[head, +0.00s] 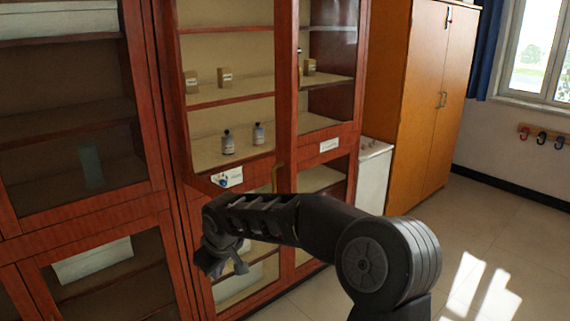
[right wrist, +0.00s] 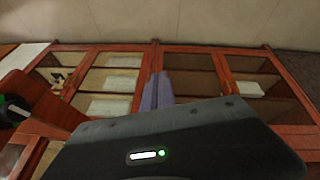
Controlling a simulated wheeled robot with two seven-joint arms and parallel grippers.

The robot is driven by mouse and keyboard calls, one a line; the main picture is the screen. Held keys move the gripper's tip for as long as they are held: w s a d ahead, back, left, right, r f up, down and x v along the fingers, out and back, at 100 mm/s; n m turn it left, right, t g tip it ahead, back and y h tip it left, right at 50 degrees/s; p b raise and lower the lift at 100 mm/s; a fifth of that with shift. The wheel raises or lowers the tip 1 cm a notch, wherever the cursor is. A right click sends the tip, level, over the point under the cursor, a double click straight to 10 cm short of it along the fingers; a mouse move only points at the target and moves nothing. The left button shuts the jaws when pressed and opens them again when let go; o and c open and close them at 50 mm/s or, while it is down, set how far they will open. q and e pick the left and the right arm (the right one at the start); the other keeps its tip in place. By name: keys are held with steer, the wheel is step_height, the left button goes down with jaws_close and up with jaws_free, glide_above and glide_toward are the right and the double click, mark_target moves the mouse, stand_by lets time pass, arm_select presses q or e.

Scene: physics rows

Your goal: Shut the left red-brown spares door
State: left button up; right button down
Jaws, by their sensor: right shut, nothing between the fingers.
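The red-brown spares cabinet stands in the head view with glazed doors. The left upper door (head: 286,80) is in the middle, with a small white label (head: 228,177) on its bottom rail; I cannot read it or tell how far the door stands ajar. A second label (head: 330,145) is on the rail to its right. My right gripper (head: 226,262) is below the left door's bottom rail, in front of the lower doors. It is shut and empty; its fingers also show in the right wrist view (right wrist: 157,92), against the cabinet front. My left gripper is out of view.
Small boxes (head: 225,77) and two bottles (head: 258,134) stand on the shelves. An orange wooden cupboard (head: 425,100) and a white unit (head: 373,175) stand to the right. Open floor (head: 500,240) lies at the right.

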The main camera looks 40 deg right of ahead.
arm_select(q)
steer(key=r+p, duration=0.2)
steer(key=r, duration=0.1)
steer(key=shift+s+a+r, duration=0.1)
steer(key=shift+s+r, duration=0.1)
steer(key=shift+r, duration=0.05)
arm_select(e)
steer(key=s+d+r+h, duration=0.1)
steer(key=d+r, duration=0.3)
steer(key=r, duration=0.4)
steer(key=s+d+r+m+h, duration=0.1)
steer(key=s+d+r+h, duration=0.1)
steer(key=r, duration=0.7)
steer(key=s+d+r+m+h, duration=0.1)
steer(key=s+d+r, duration=0.2)
steer(key=d+r, duration=0.3)
step_height(320, 180, up, 2)
steer(key=shift+s+d+r, duration=0.2)
steer(key=shift+s+d, duration=0.2)
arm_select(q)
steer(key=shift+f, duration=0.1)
arm_select(e)
steer(key=shift+f, duration=0.15)
